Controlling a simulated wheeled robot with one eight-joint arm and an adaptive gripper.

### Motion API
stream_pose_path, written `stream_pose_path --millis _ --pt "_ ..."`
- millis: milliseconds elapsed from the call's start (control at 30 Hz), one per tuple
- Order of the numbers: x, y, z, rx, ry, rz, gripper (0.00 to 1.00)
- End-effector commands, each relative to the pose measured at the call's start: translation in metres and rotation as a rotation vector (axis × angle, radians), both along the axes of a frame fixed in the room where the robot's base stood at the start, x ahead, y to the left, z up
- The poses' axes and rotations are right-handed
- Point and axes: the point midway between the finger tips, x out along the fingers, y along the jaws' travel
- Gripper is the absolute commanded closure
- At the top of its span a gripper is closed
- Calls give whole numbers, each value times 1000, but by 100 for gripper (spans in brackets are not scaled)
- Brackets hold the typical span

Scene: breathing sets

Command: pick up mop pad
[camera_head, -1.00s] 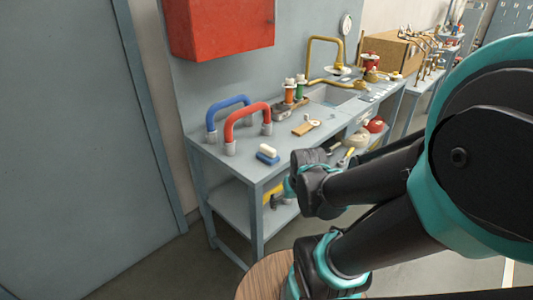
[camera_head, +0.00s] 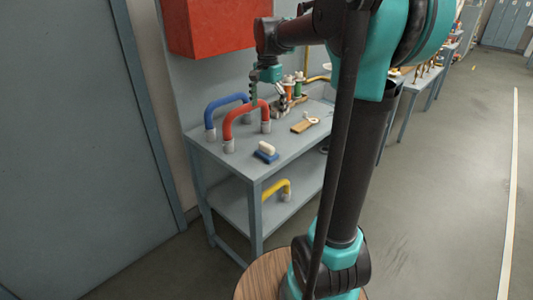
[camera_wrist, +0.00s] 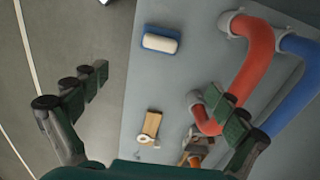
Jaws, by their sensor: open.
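A small block with a blue base and a cream top, which I take for the mop pad (camera_head: 266,152), lies near the front edge of the grey bench. In the wrist view the mop pad (camera_wrist: 160,40) is at the upper middle, beyond my fingertips. My gripper (camera_head: 254,97) points down above the bench, near the red handle, behind the pad and apart from it. In the wrist view my gripper (camera_wrist: 162,95) has its fingers wide apart with nothing between them.
A red curved handle (camera_head: 228,126) and a blue one (camera_head: 210,118) stand beside the pad, close to my fingers. A wooden piece (camera_head: 302,125) and spools lie farther along the bench (camera_head: 215,149). A yellow handle (camera_head: 283,184) sits on the lower shelf. A red cabinet (camera_head: 215,28) hangs above.

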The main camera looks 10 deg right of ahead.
Motion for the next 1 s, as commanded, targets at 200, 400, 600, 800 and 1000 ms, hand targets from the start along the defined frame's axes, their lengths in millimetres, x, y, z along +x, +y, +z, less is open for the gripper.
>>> stream_pose_path --millis 200,400,600,800,1000 --pt "3 1 -18 -1 8 -22 3" --pt "3 1 -59 -1 8 -21 3" --pt "2 1 -96 0 7 -20 3" --pt "2 1 -116 0 7 -20 3" --pt "0 2 -131 0 7 -19 3"
